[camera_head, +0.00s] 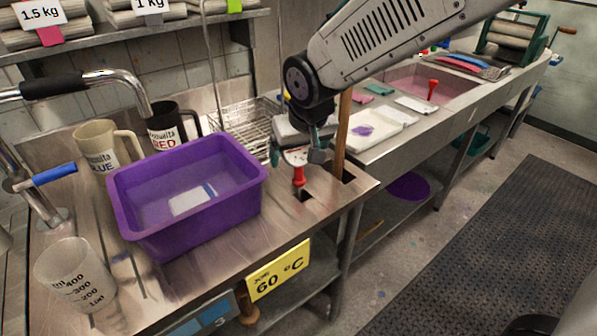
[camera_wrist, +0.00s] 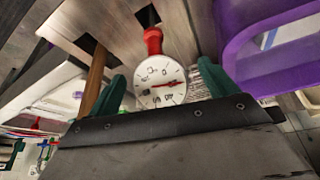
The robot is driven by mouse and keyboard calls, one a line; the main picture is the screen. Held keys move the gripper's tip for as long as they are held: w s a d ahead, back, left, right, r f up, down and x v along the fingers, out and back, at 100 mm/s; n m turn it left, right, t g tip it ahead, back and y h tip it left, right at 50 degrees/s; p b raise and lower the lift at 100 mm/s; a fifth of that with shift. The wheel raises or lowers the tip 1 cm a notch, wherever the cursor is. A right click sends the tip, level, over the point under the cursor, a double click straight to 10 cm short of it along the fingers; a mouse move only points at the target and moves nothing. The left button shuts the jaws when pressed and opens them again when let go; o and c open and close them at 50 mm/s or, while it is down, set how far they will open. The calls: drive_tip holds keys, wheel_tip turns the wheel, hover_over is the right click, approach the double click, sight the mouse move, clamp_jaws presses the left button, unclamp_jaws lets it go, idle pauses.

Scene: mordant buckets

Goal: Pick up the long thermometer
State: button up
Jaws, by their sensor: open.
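The long thermometer (camera_head: 299,178) stands in a square hole in the steel counter, with its red collar above the hole. Its lower end is hidden. Its round white dial with a red needle faces the camera in the wrist view (camera_wrist: 160,80). My gripper (camera_head: 296,151) is directly above and around the top of the thermometer, pointing down. In the wrist view its two green fingers (camera_wrist: 162,88) are spread, one on each side of the dial, with gaps visible. The gripper is open and holds nothing.
A wooden stick (camera_head: 342,135) stands in a neighbouring hole, close to one finger. A purple tub (camera_head: 150,240) sits left on the counter (camera_head: 290,225). Jugs (camera_head: 177,128) and a wire basket (camera_head: 240,128) are behind. A measuring beaker (camera_head: 75,275) stands front left.

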sight(297, 165)
drive_tip(key=x, duration=0.5)
drive_tip(key=shift+s+d+f, duration=0.1)
drive_tip(key=shift+s+d, duration=0.05)
drive_tip(key=shift+d, duration=0.05)
drive_tip(key=c, duration=1)
drive_tip(key=shift+c, duration=0.2)
